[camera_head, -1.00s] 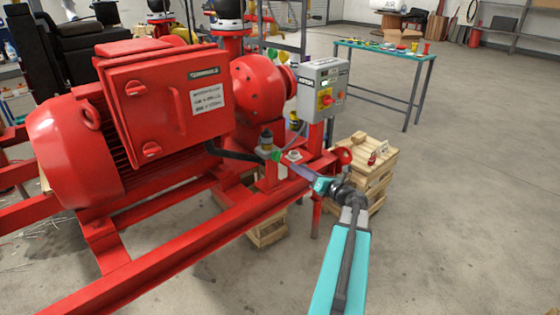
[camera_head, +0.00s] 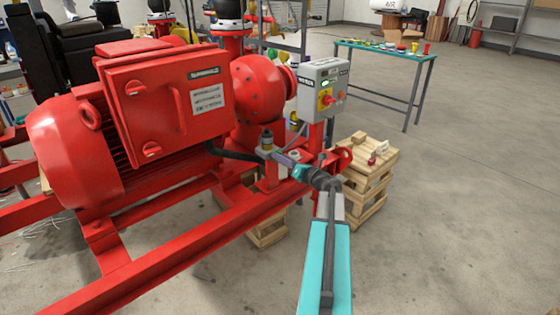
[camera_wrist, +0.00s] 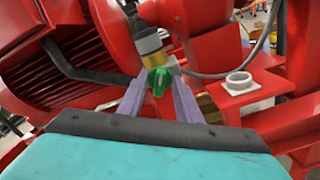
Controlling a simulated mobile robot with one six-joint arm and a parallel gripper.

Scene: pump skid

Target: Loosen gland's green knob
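The green knob (camera_wrist: 158,82) shows in the wrist view on the front of the gland fitting, below a brass and dark cylinder (camera_wrist: 150,46). In the head view the same cylinder (camera_head: 266,142) stands on the red skid, and the knob itself is hidden behind my gripper tip. My gripper (camera_wrist: 158,92) has its two purple-grey fingers on either side of the knob, with the knob between the tips. A narrow gap seems to show beside the knob; firm contact cannot be told. In the head view my gripper (camera_head: 278,157) reaches the fitting from the right.
The red motor (camera_head: 70,145) and its terminal box (camera_head: 165,95) stand left of the fitting. A grey control box (camera_head: 322,88) is above right. A black cable (camera_wrist: 75,65) and a white square-based fitting (camera_wrist: 240,83) flank the knob. Wooden crates (camera_head: 372,180) stand right.

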